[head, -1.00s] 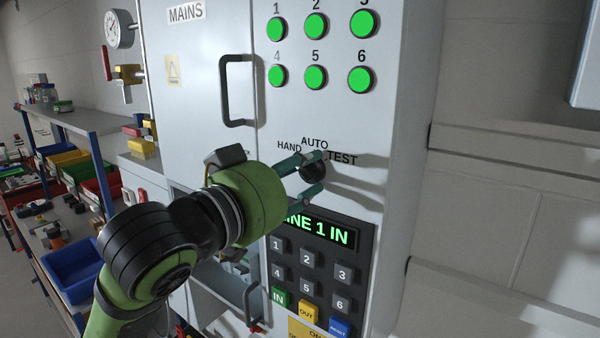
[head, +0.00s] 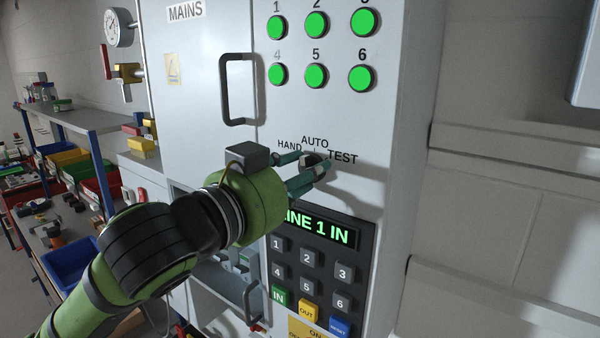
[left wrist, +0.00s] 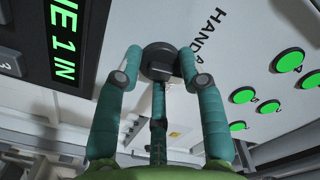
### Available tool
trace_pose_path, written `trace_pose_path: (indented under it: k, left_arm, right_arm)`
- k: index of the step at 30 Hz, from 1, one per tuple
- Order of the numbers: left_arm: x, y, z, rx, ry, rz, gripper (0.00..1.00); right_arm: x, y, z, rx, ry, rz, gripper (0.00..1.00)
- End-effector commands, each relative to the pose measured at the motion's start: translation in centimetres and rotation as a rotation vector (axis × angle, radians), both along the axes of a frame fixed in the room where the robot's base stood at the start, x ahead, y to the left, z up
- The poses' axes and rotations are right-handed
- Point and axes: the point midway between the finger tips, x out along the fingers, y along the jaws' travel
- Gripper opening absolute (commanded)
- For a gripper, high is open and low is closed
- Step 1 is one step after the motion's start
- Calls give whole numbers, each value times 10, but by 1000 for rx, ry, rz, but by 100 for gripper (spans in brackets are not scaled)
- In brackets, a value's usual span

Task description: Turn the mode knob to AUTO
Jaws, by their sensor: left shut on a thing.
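The mode knob (head: 311,160) is a dark round knob on the grey cabinet front, under the labels HAND, AUTO (head: 315,141) and TEST. My left gripper (head: 309,165) comes in from the lower left, with its teal fingers closed around the knob. In the left wrist view the dark knob (left wrist: 159,62) sits between the tips of my left gripper (left wrist: 160,66), with a finger on each side and a third below. The fingers partly hide the knob in the head view, and I cannot tell which label it points to. My right gripper is not in view.
Several green round buttons (head: 316,76) are above the knob. A keypad with a LINE 1 IN display (head: 318,228) is just below it. A door handle (head: 226,90) stands out at the upper left. Shelves with bins (head: 70,265) are at the far left.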

Motion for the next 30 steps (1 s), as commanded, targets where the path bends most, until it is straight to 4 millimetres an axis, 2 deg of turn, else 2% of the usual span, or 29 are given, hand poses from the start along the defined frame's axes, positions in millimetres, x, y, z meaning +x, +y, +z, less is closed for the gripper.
trace_pose_path:
  k: [1, 10, 25, 26, 27, 28, 30]
  left_arm:
    - [-1, 1, 9, 11, -37, 1, 7]
    - [-2, 1, 9, 94, -99, 1, 7]
    - [-2, 0, 9, 108, -109, -1, 7]
    - [-2, 0, 9, 108, -109, -1, 43]
    - [-2, 0, 9, 108, -108, -2, 59]
    - [-2, 0, 9, 108, -108, -1, 63]
    - [-2, 0, 7, 110, -104, -2, 63]
  right_arm:
    - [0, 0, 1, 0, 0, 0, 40]
    - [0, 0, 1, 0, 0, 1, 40]
    - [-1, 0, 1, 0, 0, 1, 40]
    - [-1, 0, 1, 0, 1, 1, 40]
    - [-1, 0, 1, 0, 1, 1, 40]
    - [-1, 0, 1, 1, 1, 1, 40]
    - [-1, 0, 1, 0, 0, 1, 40]
